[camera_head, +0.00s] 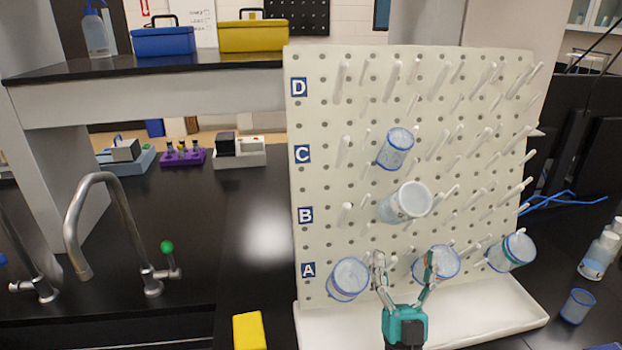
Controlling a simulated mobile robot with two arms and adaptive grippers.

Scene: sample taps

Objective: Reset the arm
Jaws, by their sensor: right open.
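My right gripper (405,268) is in front of the lower part of the white pegboard drying rack (330,110), at row A. Its two fingers are spread apart, with nothing seen between them. One blue-rimmed beaker (348,280) hangs left of the gripper and another beaker (440,260) hangs partly behind its right finger. I cannot tell whether the finger touches that beaker. A third beaker (513,251) hangs at the right of row A. A beaker (406,203) hangs at row B and another (396,148) at row C. My left gripper is not in view.
The rack's white drip tray (480,318) lies below the gripper. A loose beaker (577,306) and bottles (600,255) stand at right. A yellow block (249,331) is at lower left. A curved faucet (85,215) rises at left. The black counter before the shelf is mostly clear.

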